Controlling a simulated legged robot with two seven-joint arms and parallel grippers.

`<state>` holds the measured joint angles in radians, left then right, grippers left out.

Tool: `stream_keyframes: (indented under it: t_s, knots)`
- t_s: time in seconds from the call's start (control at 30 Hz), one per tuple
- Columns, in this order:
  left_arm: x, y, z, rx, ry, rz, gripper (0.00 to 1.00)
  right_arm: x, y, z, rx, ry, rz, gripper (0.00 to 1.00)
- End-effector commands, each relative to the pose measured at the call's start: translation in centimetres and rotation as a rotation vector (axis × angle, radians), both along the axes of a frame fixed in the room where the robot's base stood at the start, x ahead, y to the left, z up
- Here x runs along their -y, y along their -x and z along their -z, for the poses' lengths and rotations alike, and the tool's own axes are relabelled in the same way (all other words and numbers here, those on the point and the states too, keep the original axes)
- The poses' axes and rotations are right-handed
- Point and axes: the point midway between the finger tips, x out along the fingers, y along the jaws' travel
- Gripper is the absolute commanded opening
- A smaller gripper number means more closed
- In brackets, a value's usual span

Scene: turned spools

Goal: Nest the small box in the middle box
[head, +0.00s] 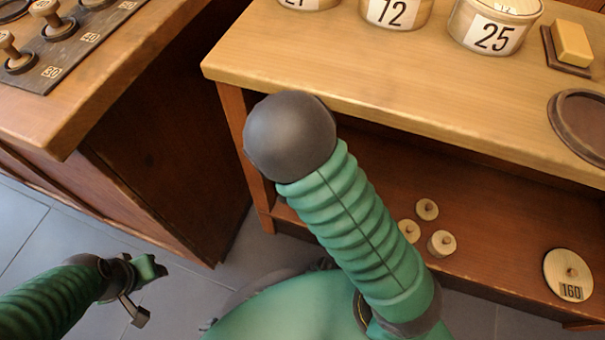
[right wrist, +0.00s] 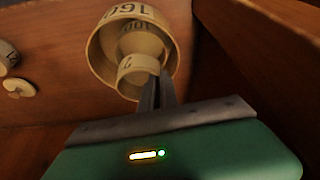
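The right wrist view shows a large round box marked 160 (right wrist: 97,47) with its open mouth toward the camera. The middle box (right wrist: 140,38), apparently marked 100, sits inside it. The small box (right wrist: 135,72), a pale cylinder with a partly hidden number, is at the mouth in front of the middle box; how deep it sits I cannot tell. My right gripper (right wrist: 159,80) has its fingers close together on the small box's right wall. In the head view my right gripper is hidden. My left gripper (head: 147,290) is open and empty above the floor at lower left.
On the lower shelf (head: 500,215) lie a round lid marked 160 (head: 560,265) and small knobbed pieces (head: 441,243). Numbered tins (head: 490,28), a yellow block (head: 572,42) and a round dark dish (head: 580,120) stand on the tabletop. A spool rack (head: 75,45) is at upper left.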

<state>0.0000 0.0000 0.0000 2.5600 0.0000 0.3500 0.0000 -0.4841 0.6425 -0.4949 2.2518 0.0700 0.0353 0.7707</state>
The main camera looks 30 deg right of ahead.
Motion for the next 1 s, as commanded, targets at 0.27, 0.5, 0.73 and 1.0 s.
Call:
stream_keyframes:
  t_s: [0.27, 0.5, 0.73, 1.0]
  knots:
    - [0.0, 0.0, 0.6, 0.0, 0.0, 0.0, 0.46, 0.0, 0.0, 1.0, 0.0, 0.0, 0.0, 0.0]
    - [0.0, 0.0, 1.1, 0.0, 0.0, 0.0, 0.46, 0.0, 0.0, 1.9, -0.001, 0.0, 0.0, 0.0]
    - [0.0, 0.0, 1.3, 0.0, 0.0, 0.0, 0.46, 0.0, 0.0, 2.2, 0.0, 0.0, 0.0, 0.0]
    - [0.0, 0.0, 1.2, 0.0, 0.0, 0.0, 0.46, 0.0, 0.0, 2.2, 0.0, 0.0, 0.0, 0.0]
